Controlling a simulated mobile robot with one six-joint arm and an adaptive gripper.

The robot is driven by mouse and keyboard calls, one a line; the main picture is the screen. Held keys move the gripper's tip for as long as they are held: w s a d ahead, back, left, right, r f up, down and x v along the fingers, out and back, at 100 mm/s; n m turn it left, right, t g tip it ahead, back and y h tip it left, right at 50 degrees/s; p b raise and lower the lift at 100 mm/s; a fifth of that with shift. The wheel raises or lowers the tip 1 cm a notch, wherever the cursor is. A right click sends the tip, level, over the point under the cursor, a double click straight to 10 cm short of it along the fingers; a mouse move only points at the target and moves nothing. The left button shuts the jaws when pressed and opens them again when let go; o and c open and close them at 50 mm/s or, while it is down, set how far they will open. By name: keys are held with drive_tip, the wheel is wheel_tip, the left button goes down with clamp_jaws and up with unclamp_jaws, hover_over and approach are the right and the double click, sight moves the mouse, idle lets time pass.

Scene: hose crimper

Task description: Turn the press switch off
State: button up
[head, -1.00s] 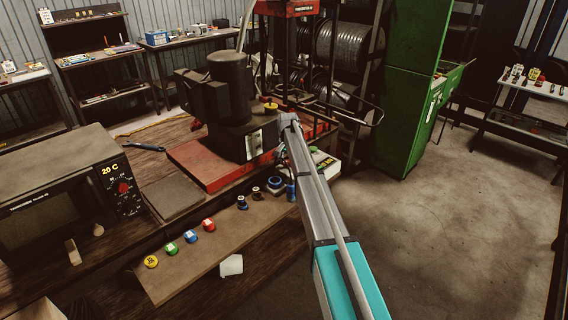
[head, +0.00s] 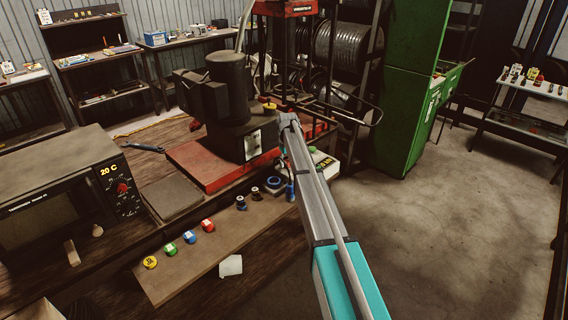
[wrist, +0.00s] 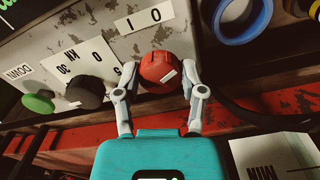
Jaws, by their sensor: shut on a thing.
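The press (head: 229,92) is a dark machine on a red base in the head view. In the wrist view its grey panel carries a round red switch knob (wrist: 160,72) with a short white mark on its lower right. A white label with an O and an I (wrist: 143,17) sits above the knob. My gripper (wrist: 159,76) is shut on the red knob, one finger at each side. In the head view the gripper and knob are hidden at the far end of my arm.
A black knob (wrist: 85,92) and a green button (wrist: 38,102) sit left of the red knob. A blue ring (wrist: 243,20) is at the upper right. In the head view, an oven (head: 62,195) stands left and a sloped board (head: 200,252) with coloured caps lies in front.

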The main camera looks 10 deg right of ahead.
drive_tip(key=shift+w+n, duration=0.25)
drive_tip(key=shift+n, duration=1.35)
drive_tip(key=shift+a, duration=0.1)
drive_tip(key=o, duration=1.2)
drive_tip(key=shift+c, duration=0.2)
drive_tip(key=shift+s, duration=0.1)
drive_tip(key=shift+s, duration=0.1)
